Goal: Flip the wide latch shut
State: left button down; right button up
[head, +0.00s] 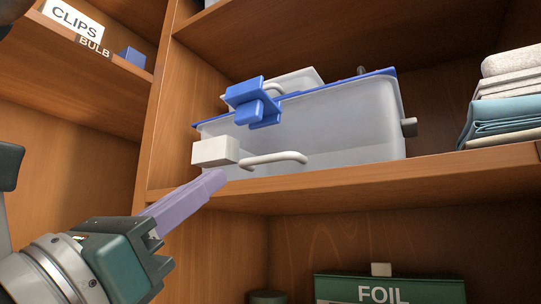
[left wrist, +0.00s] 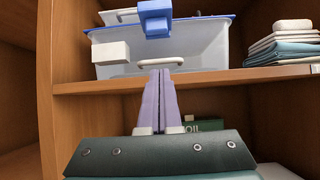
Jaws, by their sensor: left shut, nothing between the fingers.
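A clear bin (head: 350,125) with a blue rim stands on the wooden shelf. A blue latch piece (head: 246,93) sits at its front rim, tilted outward; it also shows in the left wrist view (left wrist: 155,18). Below it are a white block (head: 214,151) and a white wire loop (head: 285,158) on the bin's front; the loop appears apart from the blue piece. My left gripper (head: 218,178) is shut and empty, its purple fingers pointing up at the loop and block from below. In the left wrist view its fingertips (left wrist: 161,73) overlap the loop's lower edge; contact cannot be told.
The shelf's front edge (head: 440,165) runs just below the bin. Folded towels (head: 505,105) lie at the right. A green FOIL box (head: 385,288) stands on the lower shelf. A wooden upright (head: 160,110) is at the left, with a labelled shelf and small blue box (head: 132,57) beyond.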

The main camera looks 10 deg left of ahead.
aim_at(253, 109)
pick_arm(q)
jog(key=w+d+r+p, duration=0.2)
jog(key=w+r+p, duration=0.2)
jog(key=r, duration=0.3)
jog(key=shift+w, duration=0.5)
jog(key=shift+r, duration=0.15)
